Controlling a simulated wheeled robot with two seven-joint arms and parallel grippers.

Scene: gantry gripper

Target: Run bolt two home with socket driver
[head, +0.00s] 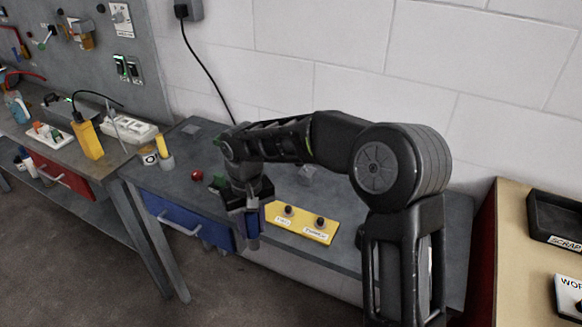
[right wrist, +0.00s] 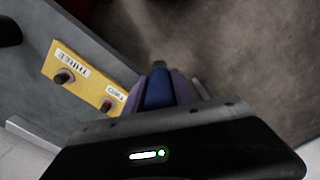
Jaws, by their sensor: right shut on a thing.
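My right gripper (head: 246,210) is shut on a blue-handled tool, apparently the socket driver (right wrist: 158,88), whose dark tip (right wrist: 160,65) points away from the wrist. In the head view the gripper hangs at the front edge of the grey bench, left of a yellow plate (head: 270,214). The plate carries two dark round bolt-like heads, a left one (head: 289,210) and a right one (head: 320,222). In the right wrist view the plate (right wrist: 84,84) lies left of the driver, and the tool is apart from both heads. My left gripper is not in view.
The grey bench (head: 185,150) has a blue drawer (head: 188,222) in front, and a red ball-like knob (head: 197,174) on top. Yellow and grey items stand at its back left. A tan table with a black tray (head: 556,218) is at the right. A wall closes the back.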

